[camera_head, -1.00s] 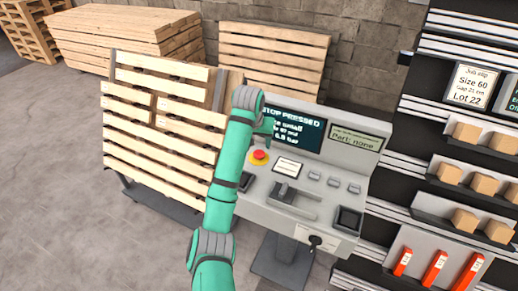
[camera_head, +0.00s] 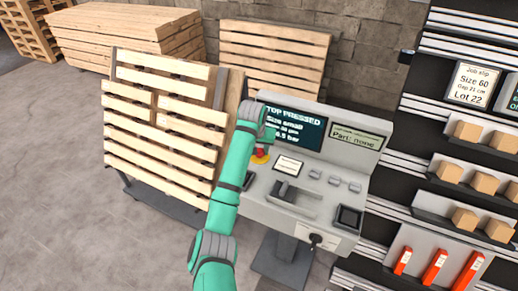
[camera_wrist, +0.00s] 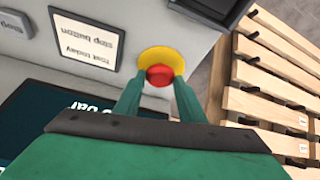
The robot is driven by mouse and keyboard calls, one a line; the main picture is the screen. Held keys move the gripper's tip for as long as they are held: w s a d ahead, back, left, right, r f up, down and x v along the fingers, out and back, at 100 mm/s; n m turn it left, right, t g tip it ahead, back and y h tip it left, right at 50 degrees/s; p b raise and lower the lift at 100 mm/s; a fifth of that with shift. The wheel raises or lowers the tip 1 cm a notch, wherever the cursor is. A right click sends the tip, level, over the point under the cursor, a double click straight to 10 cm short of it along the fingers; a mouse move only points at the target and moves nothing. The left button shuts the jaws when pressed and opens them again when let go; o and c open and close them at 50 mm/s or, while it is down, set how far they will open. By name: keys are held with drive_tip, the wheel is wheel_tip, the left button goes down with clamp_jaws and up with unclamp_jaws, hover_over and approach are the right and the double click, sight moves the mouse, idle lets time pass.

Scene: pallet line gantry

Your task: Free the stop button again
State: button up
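The red stop button (camera_wrist: 159,75) sits on its yellow round base (camera_wrist: 163,57) in the wrist view. In the head view the button (camera_head: 260,154) is on the left of the grey console (camera_head: 325,205), partly hidden by my gripper (camera_head: 266,138). In the wrist view my gripper (camera_wrist: 158,88) is open, with one green finger on each side of the button; I cannot tell whether they touch it. The console's dark screen (camera_head: 294,128) reads "TOP PRESSED", its first letter hidden by my arm.
A slatted wooden pallet (camera_head: 165,125) stands upright just left of the console. A card with "stop button" text (camera_wrist: 88,42) lies near the button. A lever (camera_head: 283,190) and small buttons are on the console. Shelves with boxes (camera_head: 470,180) stand to the right.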

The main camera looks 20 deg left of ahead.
clamp_jaws()
drive_tip(key=shift+r, duration=0.7)
drive_tip(key=o, duration=0.8)
unclamp_jaws()
drive_tip(key=shift+o, duration=0.2)
drive_tip(key=v, duration=1)
drive_tip(key=shift+s+r, duration=0.2)
drive_tip(key=shift+r, duration=0.15)
drive_tip(key=shift+w+d, duration=0.1)
drive_tip(key=shift+d, duration=0.05)
